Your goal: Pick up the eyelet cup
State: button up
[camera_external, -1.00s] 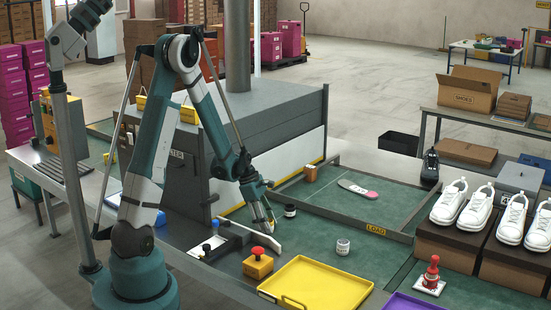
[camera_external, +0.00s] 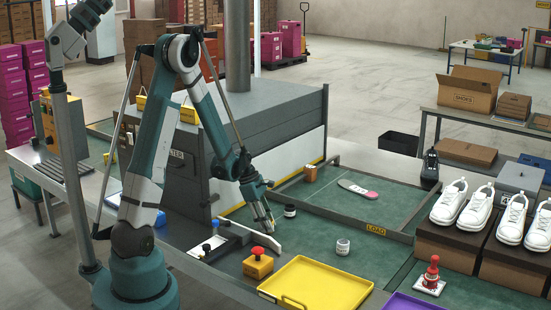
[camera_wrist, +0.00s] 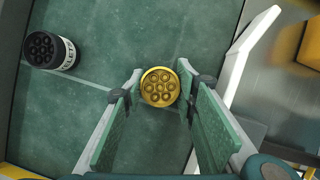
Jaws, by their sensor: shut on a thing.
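My gripper (camera_wrist: 160,84) is shut on a small gold cup (camera_wrist: 160,88) with several ring-like rounds in its top, held between the fingertips. In the external view my gripper (camera_external: 265,224) points down at the green table, and the gold cup is mostly hidden by the fingers. Whether the cup touches the table is hard to tell. In the external view this black cup (camera_external: 290,211) stands just right of my gripper.
A white angled bar (camera_external: 266,241) lies close to my gripper. A red-topped yellow button box (camera_external: 258,264) and yellow tray (camera_external: 317,284) are in front. A pale jar (camera_external: 342,247) stands to the right. Green table is clear between them.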

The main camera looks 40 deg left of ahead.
jog(key=shift+r, duration=0.1)
jog(key=shift+r+p, duration=1.1)
jog(key=shift+r, duration=3.8)
jog(key=shift+r, duration=0.15)
